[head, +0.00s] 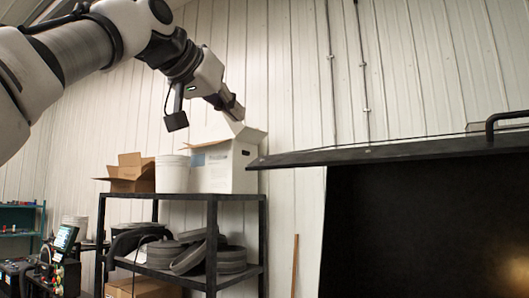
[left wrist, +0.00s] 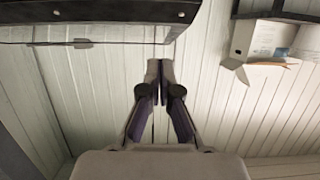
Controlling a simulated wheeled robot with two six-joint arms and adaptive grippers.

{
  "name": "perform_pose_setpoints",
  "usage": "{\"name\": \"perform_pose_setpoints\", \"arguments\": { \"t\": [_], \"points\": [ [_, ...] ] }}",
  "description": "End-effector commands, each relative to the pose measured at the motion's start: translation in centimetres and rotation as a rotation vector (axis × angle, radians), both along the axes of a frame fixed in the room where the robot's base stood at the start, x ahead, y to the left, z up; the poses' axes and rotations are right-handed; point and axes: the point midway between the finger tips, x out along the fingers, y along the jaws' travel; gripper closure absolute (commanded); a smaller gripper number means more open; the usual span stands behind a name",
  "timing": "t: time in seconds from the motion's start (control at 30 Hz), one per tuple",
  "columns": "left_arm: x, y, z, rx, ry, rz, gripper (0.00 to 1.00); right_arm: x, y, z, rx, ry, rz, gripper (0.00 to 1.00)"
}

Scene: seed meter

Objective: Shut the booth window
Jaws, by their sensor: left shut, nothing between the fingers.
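The booth window looks like a dark flat panel (head: 375,152), raised and seen nearly edge-on at the right of the head view. A black bar handle (head: 505,121) stands on its upper side at the far right. Below it the booth opening (head: 410,230) is dark and uncovered. My left gripper (head: 238,112) is shut and empty, up and left of the panel's left end, apart from it in the picture. In the left wrist view its fingertips (left wrist: 160,70) meet, and a dark edge (left wrist: 95,12), probably the panel, crosses the top left. My right gripper is not in view.
A black shelf rack (head: 212,198) stands left of the booth, holding a white carton (head: 220,170), a white bucket (head: 172,174), a brown box (head: 128,175) and grey round parts (head: 190,255). The ribbed wall (head: 285,80) is behind. Open air lies between gripper and panel.

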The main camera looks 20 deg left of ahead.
Motion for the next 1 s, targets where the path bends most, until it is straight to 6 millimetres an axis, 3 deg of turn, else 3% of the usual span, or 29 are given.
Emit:
{"name": "perform_pose_setpoints", "arguments": {
  "t": [0.07, 0.23, 0.43, 0.63, 0.73, 1.0],
  "points": [
    [0.0, -0.1, 0.3, 0.002, -0.002, -0.003, 1.00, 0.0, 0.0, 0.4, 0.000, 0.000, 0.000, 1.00],
    [2.4, -0.7, -0.1, 0.002, 0.004, -0.002, 1.00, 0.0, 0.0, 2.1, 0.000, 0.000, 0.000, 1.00],
    [6.5, -1.7, -1.0, 0.001, 0.006, -0.002, 1.00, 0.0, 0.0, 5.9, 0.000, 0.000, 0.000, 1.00],
    [9.1, -2.3, -1.6, 0.001, 0.005, -0.001, 1.00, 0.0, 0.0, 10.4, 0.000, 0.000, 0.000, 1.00],
    [9.9, -2.4, -4.4, 0.001, 0.004, 0.000, 1.00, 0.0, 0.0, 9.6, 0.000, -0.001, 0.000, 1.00],
    [10.9, -2.6, -6.2, 0.001, -0.001, 0.001, 1.00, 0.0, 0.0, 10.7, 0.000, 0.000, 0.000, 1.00]
  ]
}}
